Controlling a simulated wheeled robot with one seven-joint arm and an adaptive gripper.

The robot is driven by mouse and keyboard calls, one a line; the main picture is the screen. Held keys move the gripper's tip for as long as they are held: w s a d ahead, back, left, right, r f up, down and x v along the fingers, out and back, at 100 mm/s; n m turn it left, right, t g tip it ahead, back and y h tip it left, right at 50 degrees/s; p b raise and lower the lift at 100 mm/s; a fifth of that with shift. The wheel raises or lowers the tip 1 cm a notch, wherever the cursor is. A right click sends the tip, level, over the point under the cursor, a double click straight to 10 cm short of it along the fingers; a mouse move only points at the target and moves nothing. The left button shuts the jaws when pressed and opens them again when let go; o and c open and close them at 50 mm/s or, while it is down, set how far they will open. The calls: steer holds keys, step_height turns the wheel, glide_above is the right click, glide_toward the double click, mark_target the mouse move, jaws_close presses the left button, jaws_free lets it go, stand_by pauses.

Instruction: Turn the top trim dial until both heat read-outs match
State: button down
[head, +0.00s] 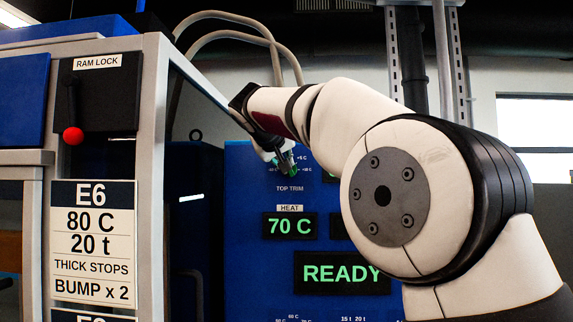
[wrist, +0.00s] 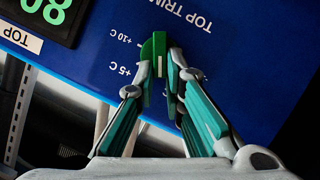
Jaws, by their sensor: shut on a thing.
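My gripper (wrist: 162,75) is shut on the dial, with a fingertip at each side. A pale line shows on the dial, and scale marks +5 C and +10 C (wrist: 122,41) are beside it. In the head view my gripper (head: 286,163) is at the dial, mostly covering it. The left heat read-out (head: 290,226) shows 70 C. The other heat read-out (head: 338,228) is mostly hidden behind my arm. In the wrist view a cut-off read-out (wrist: 45,12) shows digits 8 and 0, near a TOP label.
A READY display (head: 342,272) glows green below the read-outs. At the left, a grey frame (head: 154,180) carries an E6 card (head: 93,243) reading 80 C and 20 t. Above it is the red-knobbed RAM LOCK lever (head: 73,135). Hoses (head: 235,17) loop above my gripper.

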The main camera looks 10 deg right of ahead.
steer(key=shift+w+a+f+n+t+h+b, duration=0.1)
steer(key=shift+a+f+n+t+h+b, duration=0.4)
steer(key=shift+n, duration=1.15)
steer(key=shift+w+d+f+n+t+h+b, duration=0.1)
steer(key=shift+f+n+h+b, duration=0.15)
steer(key=shift+n+h+b, duration=0.75)
steer(key=shift+w+a+f+n+t+h+b, duration=0.1)
steer(key=shift+a+f+n+t+h+b, duration=0.2)
steer(key=shift+n+h, duration=1.3)
steer(key=shift+s+n+y, duration=0.1)
steer(key=shift+n+y, duration=0.5)
steer(key=shift+n, duration=0.15)
steer(key=c, duration=1.7)
jaws_free()
steer(key=shift+d, duration=0.1)
